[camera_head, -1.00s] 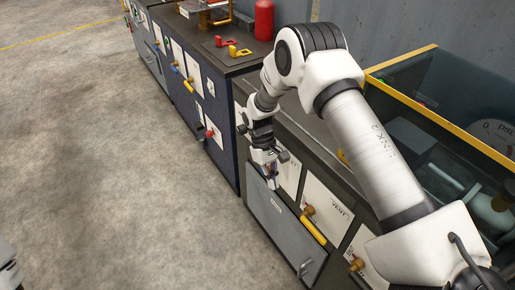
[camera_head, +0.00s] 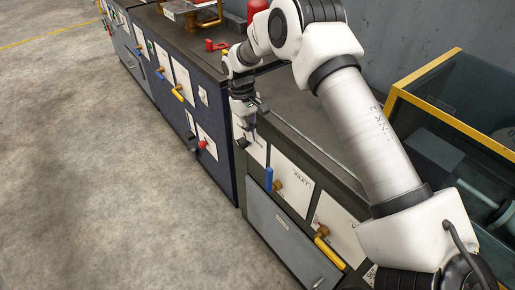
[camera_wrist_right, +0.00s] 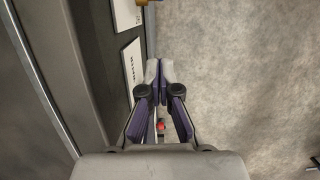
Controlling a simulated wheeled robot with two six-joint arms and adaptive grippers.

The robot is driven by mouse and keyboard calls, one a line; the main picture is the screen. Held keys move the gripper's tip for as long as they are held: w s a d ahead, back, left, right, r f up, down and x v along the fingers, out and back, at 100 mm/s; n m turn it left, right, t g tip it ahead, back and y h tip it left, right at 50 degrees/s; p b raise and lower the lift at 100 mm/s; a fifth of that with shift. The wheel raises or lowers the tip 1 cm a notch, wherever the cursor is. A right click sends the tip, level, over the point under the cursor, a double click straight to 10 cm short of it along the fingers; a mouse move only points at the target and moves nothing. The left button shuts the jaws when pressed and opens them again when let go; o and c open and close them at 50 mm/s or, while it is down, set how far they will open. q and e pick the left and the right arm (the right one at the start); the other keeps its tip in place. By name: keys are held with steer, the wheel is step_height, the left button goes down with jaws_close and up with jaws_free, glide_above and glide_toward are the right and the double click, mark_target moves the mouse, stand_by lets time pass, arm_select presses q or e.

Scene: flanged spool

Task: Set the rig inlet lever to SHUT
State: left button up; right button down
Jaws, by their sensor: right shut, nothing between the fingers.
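The rig inlet lever (camera_head: 269,179) is blue, sits on a brass valve, and stands nearly upright in the head view. Its white plate (camera_head: 293,180) reads INLET; I cannot read any SHUT or open mark on it. My right gripper (camera_head: 244,142) is shut and empty, above and to the left of the blue lever and apart from it, close to the rig's front. In the right wrist view its fingertips (camera_wrist_right: 159,72) are together with nothing between them. The blue lever cannot be made out there. My left gripper is out of view.
A yellow lever (camera_head: 328,253) on another brass valve lies below and right of the inlet lever. A dark blue cabinet (camera_head: 205,120) with more levers stands farther left. A yellow-framed glass tank (camera_head: 450,120) is at right. The concrete floor (camera_head: 90,170) in front is clear.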

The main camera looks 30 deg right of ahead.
steer(key=s+f+p, duration=0.1)
steer(key=s+f, duration=0.5)
steer(key=f, duration=0.2)
steer(key=shift+s+d+f, duration=0.15)
steer(key=shift+d+f, duration=0.1)
steer(key=shift+f, duration=0.15)
